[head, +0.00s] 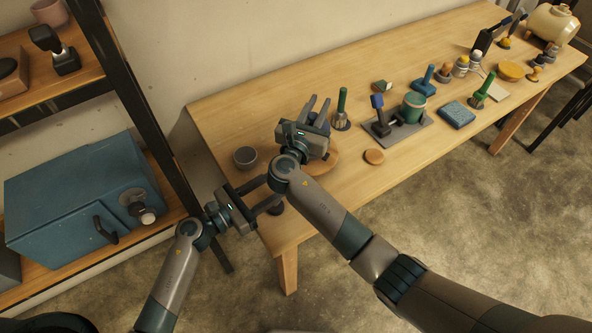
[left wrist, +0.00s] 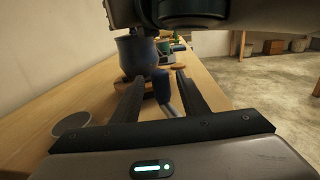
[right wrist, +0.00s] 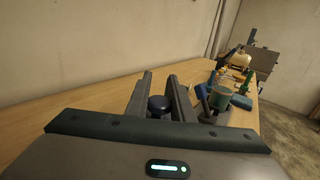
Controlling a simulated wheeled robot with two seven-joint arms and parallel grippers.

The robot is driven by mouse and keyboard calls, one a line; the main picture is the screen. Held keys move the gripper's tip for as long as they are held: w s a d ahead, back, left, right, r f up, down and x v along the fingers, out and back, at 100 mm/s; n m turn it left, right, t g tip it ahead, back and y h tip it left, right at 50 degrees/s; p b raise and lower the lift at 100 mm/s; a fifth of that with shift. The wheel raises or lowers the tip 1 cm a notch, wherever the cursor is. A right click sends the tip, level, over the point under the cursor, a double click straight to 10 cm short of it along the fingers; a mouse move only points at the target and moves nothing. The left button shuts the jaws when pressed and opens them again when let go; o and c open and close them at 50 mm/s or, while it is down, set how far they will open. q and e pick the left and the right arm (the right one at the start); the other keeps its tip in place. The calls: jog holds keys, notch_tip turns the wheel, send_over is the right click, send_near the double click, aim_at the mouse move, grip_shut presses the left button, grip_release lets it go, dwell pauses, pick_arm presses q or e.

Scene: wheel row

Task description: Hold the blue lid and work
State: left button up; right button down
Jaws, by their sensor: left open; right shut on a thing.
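My right gripper (head: 318,107) is above the round wooden board (head: 329,162). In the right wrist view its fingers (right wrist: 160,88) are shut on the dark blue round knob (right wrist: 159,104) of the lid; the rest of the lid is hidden. In the left wrist view a blue pot (left wrist: 132,56) stands on the board (left wrist: 122,88), its top hidden behind my right gripper.
A green-handled tool (head: 342,108), a grey plate (head: 408,138) with a green cylinder, and a wooden disc (head: 374,156) are to the right. A blue cabinet (head: 85,190) is on the left shelf.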

pick_arm(q)
jog(key=x, duration=0.6)
jog(key=shift+w+d, duration=0.25)
jog(key=shift+d, duration=0.1)
grip_shut()
